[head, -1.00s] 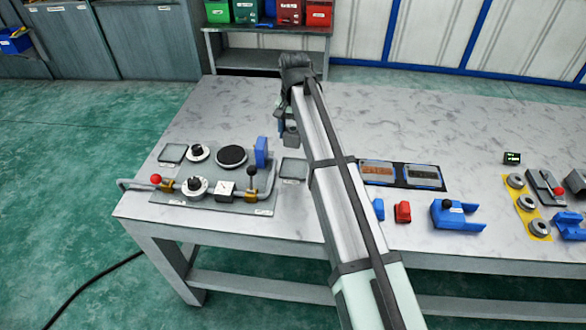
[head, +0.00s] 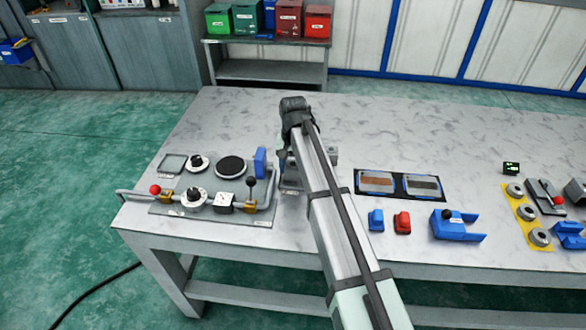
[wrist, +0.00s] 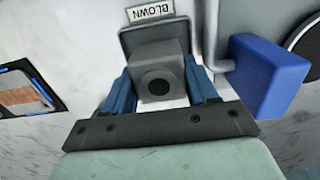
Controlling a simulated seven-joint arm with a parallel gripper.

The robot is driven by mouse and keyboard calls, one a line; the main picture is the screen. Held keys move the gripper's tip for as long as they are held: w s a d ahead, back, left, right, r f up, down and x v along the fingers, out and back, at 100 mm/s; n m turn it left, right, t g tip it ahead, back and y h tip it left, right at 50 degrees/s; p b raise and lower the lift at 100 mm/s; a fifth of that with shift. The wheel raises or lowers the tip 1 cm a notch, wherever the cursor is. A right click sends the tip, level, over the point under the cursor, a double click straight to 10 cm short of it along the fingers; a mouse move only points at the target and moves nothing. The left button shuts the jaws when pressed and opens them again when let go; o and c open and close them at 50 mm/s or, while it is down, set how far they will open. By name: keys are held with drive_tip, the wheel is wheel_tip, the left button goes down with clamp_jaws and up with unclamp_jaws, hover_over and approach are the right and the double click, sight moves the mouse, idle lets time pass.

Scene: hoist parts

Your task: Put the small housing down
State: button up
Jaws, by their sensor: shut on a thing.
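The small housing (wrist: 158,68) is a grey block with a dark round hole, seen in the wrist view. My gripper (wrist: 160,90) is shut on it, with one blue finger on each side. The housing is over a grey square pad (wrist: 130,40) with a label reading "BLOWN". It looks to be at or very near the pad, but I cannot tell whether it touches. In the head view my arm hides the housing and most of the gripper, and the pad (head: 290,184) shows only partly beside the arm.
A blue block (head: 260,161) and a bent grey pipe stand close beside the pad, on the fixture plate (head: 180,210) with knobs and a black disc. To the right lie two framed trays (head: 377,182), a blue part (head: 376,220) and a red part (head: 403,221). The table's back is clear.

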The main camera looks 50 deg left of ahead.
sight(293, 162)
drive_tip(key=shift+f, duration=0.55)
drive_tip(key=shift+f, duration=0.15)
drive_tip(key=o, duration=1.3)
drive_tip(key=r, duration=1.2)
drive_tip(key=shift+w+a+r, duration=0.1)
drive_tip(key=shift+w+r, duration=0.05)
drive_tip(key=shift+w, duration=0.05)
